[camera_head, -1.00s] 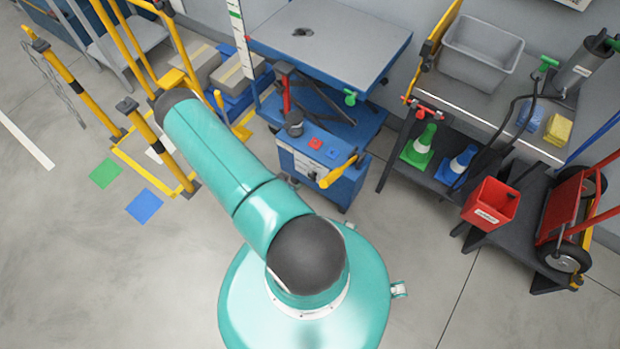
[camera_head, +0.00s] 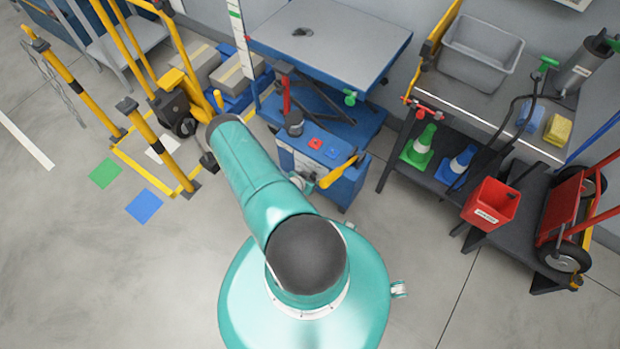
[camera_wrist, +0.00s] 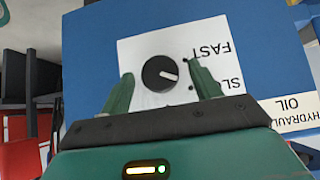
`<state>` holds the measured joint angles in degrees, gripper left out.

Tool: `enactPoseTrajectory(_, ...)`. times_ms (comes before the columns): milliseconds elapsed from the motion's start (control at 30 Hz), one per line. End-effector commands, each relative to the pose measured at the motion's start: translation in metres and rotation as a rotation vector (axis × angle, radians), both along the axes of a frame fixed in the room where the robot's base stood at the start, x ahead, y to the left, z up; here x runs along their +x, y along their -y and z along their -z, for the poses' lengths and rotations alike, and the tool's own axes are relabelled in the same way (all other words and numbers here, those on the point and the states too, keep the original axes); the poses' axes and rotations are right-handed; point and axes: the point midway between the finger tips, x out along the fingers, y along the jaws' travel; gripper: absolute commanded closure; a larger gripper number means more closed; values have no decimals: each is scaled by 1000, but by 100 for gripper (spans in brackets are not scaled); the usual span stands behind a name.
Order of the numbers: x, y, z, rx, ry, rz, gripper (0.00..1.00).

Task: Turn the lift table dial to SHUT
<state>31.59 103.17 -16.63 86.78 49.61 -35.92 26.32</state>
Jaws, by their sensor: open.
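The dial (camera_wrist: 161,73) is a round black knob with a short white pointer mark, on a white plate (camera_wrist: 136,50) on a blue panel. In the wrist view the lettering is upside down: FAST reads clearly, a second word starting "SL" is partly covered by a finger, and SHUT is not visible. The pointer faces right, towards the side of these words. My gripper (camera_wrist: 160,72) is open, its dark green fingers on either side of the dial; contact cannot be told. In the head view the lift table (camera_head: 370,45) stands at the top middle; the dial cannot be made out there.
The lift table's blue body (camera_head: 345,190) carries a yellow lever (camera_head: 338,172). To the right stand a bench with a grey bin (camera_head: 480,50), cones, a red bucket (camera_head: 490,203) and a red hand truck. Yellow posts stand left. The front floor is open.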

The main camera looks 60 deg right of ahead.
Motion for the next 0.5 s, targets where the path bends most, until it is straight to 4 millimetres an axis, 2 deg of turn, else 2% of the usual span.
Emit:
enactPoseTrajectory(367, -1, 6, 5, 0, 0, 0, 37)
enactPoseTrajectory(500, -1, 6, 5, 0, 0, 0, 65)
